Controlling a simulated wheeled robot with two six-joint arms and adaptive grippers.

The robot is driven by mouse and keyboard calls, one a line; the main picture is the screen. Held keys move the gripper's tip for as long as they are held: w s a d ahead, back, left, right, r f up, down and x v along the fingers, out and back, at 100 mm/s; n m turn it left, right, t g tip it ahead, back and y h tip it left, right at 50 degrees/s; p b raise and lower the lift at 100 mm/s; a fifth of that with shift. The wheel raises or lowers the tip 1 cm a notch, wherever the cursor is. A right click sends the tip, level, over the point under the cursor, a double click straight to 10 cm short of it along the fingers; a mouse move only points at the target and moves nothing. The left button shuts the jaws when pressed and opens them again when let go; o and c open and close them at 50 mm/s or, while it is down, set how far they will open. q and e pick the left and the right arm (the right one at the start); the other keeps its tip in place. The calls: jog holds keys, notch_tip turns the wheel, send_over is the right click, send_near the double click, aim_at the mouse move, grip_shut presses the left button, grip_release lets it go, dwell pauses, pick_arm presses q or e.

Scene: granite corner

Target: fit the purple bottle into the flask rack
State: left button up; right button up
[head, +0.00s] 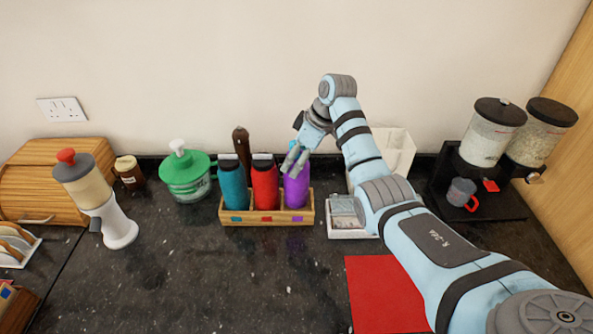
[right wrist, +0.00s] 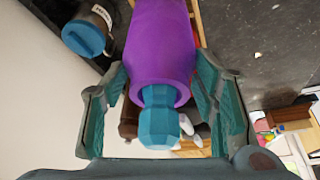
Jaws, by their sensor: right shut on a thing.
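The purple bottle (head: 297,190) stands about upright at the right-hand compartment of the wooden flask rack (head: 245,217), above a purple mark. Its lower end is hidden behind the rack's front wall, so I cannot tell if it is fully seated. My right gripper (head: 294,160) is shut on its upper part. In the right wrist view the purple bottle (right wrist: 162,45), with a blue cap, lies between the fingers (right wrist: 162,78). A teal bottle (head: 233,188) and a red bottle (head: 265,188) stand in the other compartments. My left gripper is not in view.
A green-lidded jar (head: 186,175) stands left of the rack, and a dark wooden mill (head: 241,145) behind it. A white tray (head: 347,232) is to the right, beside my arm. A red mat (head: 385,295) lies in front. The counter before the rack is clear.

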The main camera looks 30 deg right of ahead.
notch_tip(320, 180, down, 4)
jog(key=shift+f, duration=0.15)
jog(key=o, duration=1.7)
jog(key=shift+f, duration=0.1)
